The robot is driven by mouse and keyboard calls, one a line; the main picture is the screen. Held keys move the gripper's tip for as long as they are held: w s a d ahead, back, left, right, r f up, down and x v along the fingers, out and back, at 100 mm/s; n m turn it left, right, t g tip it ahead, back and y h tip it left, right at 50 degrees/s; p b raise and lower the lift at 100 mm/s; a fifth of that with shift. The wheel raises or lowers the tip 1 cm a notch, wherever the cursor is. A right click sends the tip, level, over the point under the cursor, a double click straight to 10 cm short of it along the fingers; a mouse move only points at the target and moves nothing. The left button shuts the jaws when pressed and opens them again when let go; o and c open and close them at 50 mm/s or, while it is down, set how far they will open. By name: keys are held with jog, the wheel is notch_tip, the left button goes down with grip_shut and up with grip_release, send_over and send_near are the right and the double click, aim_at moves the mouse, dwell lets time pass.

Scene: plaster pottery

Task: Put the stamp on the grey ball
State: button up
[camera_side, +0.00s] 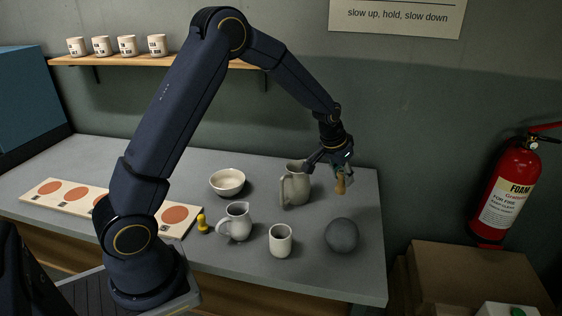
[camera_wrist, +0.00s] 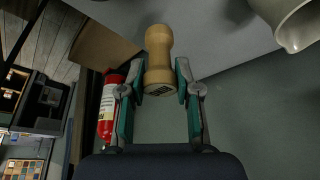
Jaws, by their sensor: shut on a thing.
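A wooden stamp (camera_side: 341,185) hangs from my gripper (camera_side: 342,172) in the side view, above the right part of the table. In the wrist view my gripper (camera_wrist: 160,82) is shut on the stamp (camera_wrist: 159,47), with a green-lined finger on each side; a dark patterned end of the stamp faces the camera. The grey ball (camera_side: 341,235) rests on the table near its right front, below and toward the front from the stamp. The stamp and ball are apart. The ball is not visible in the wrist view.
A tall jug (camera_side: 295,186) stands just left of my gripper. A bowl (camera_side: 227,182), small pitcher (camera_side: 236,222), cup (camera_side: 280,240) and yellow piece (camera_side: 203,224) stand farther left. A fire extinguisher (camera_side: 511,185) hangs right of the table (camera_side: 365,279).

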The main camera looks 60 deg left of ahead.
jog(key=s+d+r, duration=0.3)
jog(key=s+r, duration=0.1)
jog(key=s, duration=0.5)
jog(key=s+d+r, duration=0.3)
jog(key=s+r, duration=0.2)
jog(key=s, duration=0.5)
send_over(344, 223)
jog(key=shift+m, duration=0.3)
notch_tip(344, 223, down, 9)
jog(key=shift+f, duration=0.1)
jog(key=shift+w+f, duration=0.15)
jog(key=shift+f, duration=1.4)
jog(key=shift+f, duration=0.1)
jog(key=o, duration=1)
